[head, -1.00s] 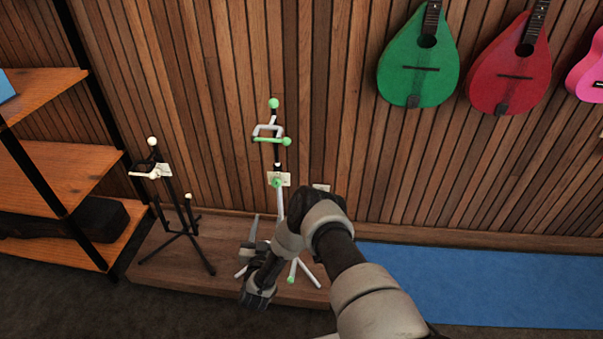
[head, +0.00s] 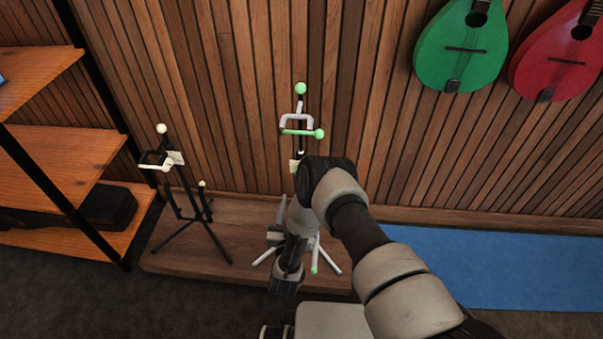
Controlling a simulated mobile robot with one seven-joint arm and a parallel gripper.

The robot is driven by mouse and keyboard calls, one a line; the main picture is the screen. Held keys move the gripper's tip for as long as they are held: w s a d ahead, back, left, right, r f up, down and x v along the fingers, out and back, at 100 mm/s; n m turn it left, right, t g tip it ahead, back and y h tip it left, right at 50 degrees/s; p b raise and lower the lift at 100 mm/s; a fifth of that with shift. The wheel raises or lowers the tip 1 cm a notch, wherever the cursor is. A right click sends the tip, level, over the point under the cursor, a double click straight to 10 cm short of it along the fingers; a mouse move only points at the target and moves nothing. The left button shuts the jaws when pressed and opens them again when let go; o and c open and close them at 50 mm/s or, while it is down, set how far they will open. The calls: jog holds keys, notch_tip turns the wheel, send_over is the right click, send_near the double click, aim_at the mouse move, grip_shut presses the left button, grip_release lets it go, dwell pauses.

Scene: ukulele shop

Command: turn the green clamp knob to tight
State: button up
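The white stand with green parts (head: 300,122) stands on the wooden platform, upright before the slatted wall. Its green top ball (head: 300,88) and the green bar with a ball end (head: 319,133) at its yoke show clearly. Below the yoke a pale plate (head: 294,166) shows at the edge of my arm. The green knob by that plate is hidden now, behind my arm. My gripper (head: 282,217) is low in front of the stand's pole, with a grey finger pointing up. I cannot tell whether its fingers are apart or whether it touches the stand.
A black stand with cream parts (head: 183,200) stands to the left on the platform (head: 185,262). A wooden shelf unit (head: 65,165) is at far left. A green instrument (head: 462,48) and a red one (head: 556,55) hang on the wall. A blue mat (head: 500,275) lies right.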

jog(key=w+b, duration=0.1)
jog(key=w, duration=0.3)
jog(key=w+b, duration=0.1)
jog(key=w, duration=0.4)
jog(key=w+b, duration=0.1)
jog(key=w, duration=0.3)
jog(key=shift+w+d, duration=0.25)
jog(key=shift+c, duration=0.4)
jog(key=c, duration=0.9)
jog(key=shift+m, duration=0.8)
jog(key=shift+c, duration=0.2)
jog(key=o, duration=1)
jog(key=shift+s, duration=0.1)
jog(key=s+p, duration=0.1)
jog(key=s, duration=0.4)
jog(key=s+p, duration=0.1)
jog(key=s, duration=0.5)
jog(key=s+p, duration=0.2)
jog(key=s, duration=0.4)
jog(key=shift+s+a, duration=0.15)
jog(key=shift+a, duration=0.2)
